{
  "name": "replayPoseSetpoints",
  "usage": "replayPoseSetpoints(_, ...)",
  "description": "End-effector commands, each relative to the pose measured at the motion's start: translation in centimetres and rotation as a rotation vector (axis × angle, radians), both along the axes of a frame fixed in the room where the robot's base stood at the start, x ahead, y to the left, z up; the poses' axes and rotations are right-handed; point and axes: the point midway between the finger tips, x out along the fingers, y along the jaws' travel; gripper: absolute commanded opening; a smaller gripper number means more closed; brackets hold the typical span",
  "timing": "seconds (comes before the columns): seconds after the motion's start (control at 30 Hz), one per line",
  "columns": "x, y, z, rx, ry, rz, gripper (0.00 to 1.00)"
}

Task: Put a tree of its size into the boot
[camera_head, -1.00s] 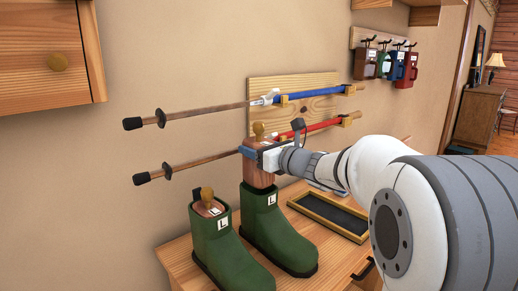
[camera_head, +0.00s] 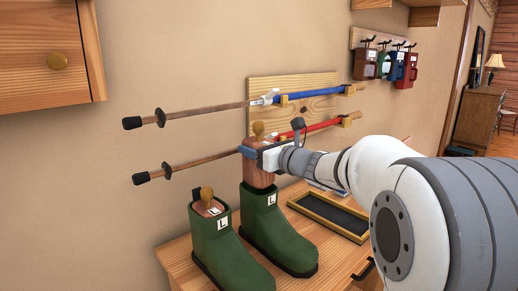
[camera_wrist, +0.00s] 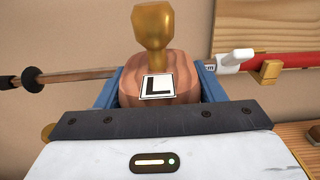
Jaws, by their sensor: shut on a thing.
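My gripper (camera_head: 258,155) is shut on a wooden boot tree (camera_head: 259,174) with a brass knob. In the wrist view the held tree (camera_wrist: 128,88) carries a white label with the letter L, between the blue fingers. Its lower end is inside the top of the right-hand green boot (camera_head: 270,222), and its upper part stands above the rim. How deep it sits is hidden. That boot has an L label. The left-hand green boot (camera_head: 214,248), also marked L, has another tree (camera_head: 208,205) in it, with its knob above the rim.
Both boots stand on a wooden cabinet top (camera_head: 180,258). A dark tray with a wooden rim (camera_head: 322,225) lies to the right. Two poles, blue (camera_head: 310,93) and red (camera_head: 318,127), hang on the wall behind my gripper. Several coloured items (camera_head: 387,65) hang on hooks farther right.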

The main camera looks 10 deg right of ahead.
Motion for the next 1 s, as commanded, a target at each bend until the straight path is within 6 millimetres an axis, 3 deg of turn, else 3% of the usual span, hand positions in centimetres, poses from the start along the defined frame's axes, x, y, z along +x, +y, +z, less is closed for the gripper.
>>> replayPoseSetpoints(1.0, 0.0, 0.0, -1.7, 0.001, -0.002, 0.000, 0.26)
